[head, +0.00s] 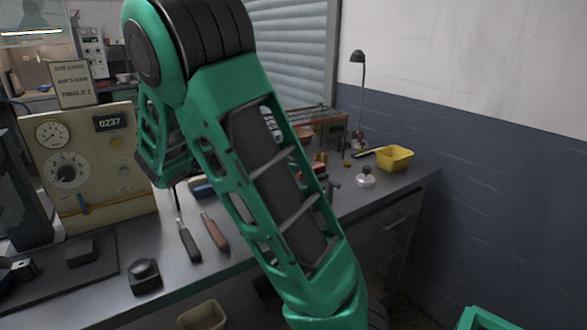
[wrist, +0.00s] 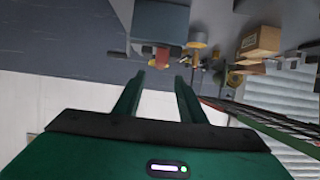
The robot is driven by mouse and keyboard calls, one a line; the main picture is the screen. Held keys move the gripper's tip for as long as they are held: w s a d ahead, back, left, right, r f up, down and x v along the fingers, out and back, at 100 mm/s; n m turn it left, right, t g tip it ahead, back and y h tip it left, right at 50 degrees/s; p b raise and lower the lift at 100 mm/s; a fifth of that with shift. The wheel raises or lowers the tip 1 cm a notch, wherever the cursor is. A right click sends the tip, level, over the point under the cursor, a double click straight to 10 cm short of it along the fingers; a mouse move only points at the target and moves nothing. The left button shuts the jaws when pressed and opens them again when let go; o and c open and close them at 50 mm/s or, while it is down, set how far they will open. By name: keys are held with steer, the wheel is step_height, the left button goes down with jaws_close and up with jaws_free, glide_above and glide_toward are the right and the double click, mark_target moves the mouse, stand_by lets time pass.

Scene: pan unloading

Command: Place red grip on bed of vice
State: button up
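My gripper (wrist: 160,85) shows in the wrist view with its two green fingers apart and nothing between them. A small red piece (wrist: 162,57) lies beyond the fingertips, against the edge of a blue-grey block (wrist: 160,22). I cannot tell if the red piece is the red grip or if the block is part of the vice. In the head view a small red object (head: 320,158) stands on the bench just behind my green arm. My arm covers the middle of the bench there, and my gripper is hidden. I cannot clearly make out the vice.
The workbench (head: 240,272) holds a cream gauge panel (head: 95,165), a dark knob-topped box (head: 145,277), two screwdriver-like tools (head: 214,232), a yellow bin (head: 394,158) and a desk lamp (head: 358,95). A brown box (wrist: 262,41) shows in the wrist view. Walls bound the back and right.

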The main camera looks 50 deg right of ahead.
steer(key=s+v, duration=0.1)
steer(key=v, duration=0.3)
steer(key=s+f+n+y, duration=0.2)
steer(key=s, duration=0.1)
steer(key=s+f+n+y, duration=0.2)
steer(key=s+f+y, duration=0.1)
steer(key=s, duration=0.1)
steer(key=s+d+f+n+y, duration=0.1)
steer(key=s+f+n+y, duration=0.1)
steer(key=s, duration=0.1)
steer(key=shift+s+f+t+y, duration=0.3)
steer(key=shift+f+t+y, duration=0.1)
steer(key=s+a+f+n+t+y, duration=0.1)
steer(key=s+a+n+t+y, duration=0.1)
steer(key=s+a+n+y, duration=0.3)
steer(key=s+a+n, duration=0.3)
steer(key=s+a, duration=0.3)
steer(key=a, duration=0.1)
steer(key=shift+s+f+y, duration=0.3)
steer(key=shift+f, duration=0.05)
